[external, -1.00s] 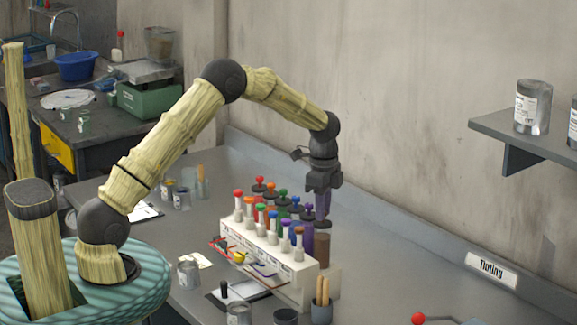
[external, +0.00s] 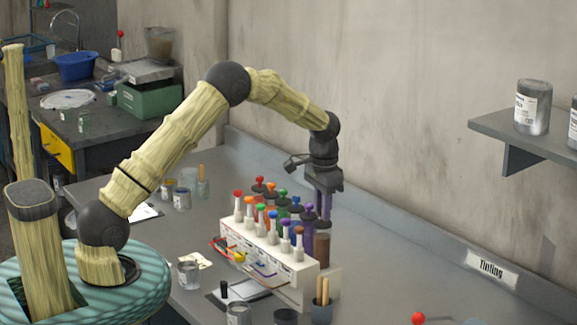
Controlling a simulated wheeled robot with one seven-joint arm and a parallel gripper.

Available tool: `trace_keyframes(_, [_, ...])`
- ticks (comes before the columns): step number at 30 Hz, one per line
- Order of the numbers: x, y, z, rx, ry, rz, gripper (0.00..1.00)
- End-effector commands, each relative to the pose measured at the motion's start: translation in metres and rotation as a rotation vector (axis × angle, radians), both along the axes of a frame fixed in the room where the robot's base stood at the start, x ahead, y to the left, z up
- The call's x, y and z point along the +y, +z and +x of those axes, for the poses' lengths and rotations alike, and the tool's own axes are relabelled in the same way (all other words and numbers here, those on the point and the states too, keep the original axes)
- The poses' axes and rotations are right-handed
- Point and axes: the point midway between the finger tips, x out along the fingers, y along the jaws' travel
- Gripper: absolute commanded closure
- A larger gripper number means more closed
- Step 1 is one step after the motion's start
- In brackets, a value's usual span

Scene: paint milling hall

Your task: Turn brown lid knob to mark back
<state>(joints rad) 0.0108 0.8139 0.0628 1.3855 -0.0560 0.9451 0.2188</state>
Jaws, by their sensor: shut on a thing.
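The brown canister (external: 322,247) stands at the near right end of the back row of coloured canisters, behind a white dispenser block (external: 262,250). Its dark lid (external: 322,226) shows just under my gripper (external: 326,218). My gripper points straight down and is shut on the lid knob, which its fingers hide. The canister stands upright. The mark at the back of the lid cannot be seen from this side, and the knob's angle is too small to tell.
A purple canister (external: 307,222) stands close on the left of the brown one. Several coloured-knob plungers rise from the block's front row. A cup with wooden sticks (external: 321,309) stands in front. The counter to the right (external: 385,265) is mostly clear.

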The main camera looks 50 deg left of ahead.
Motion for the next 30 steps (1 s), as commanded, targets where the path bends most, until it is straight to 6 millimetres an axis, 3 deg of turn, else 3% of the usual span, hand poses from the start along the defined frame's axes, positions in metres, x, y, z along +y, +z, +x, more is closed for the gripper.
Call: trace_keyframes(30, [0.0000,0.0036,0.0021,-0.009,0.965,-0.002,1.00])
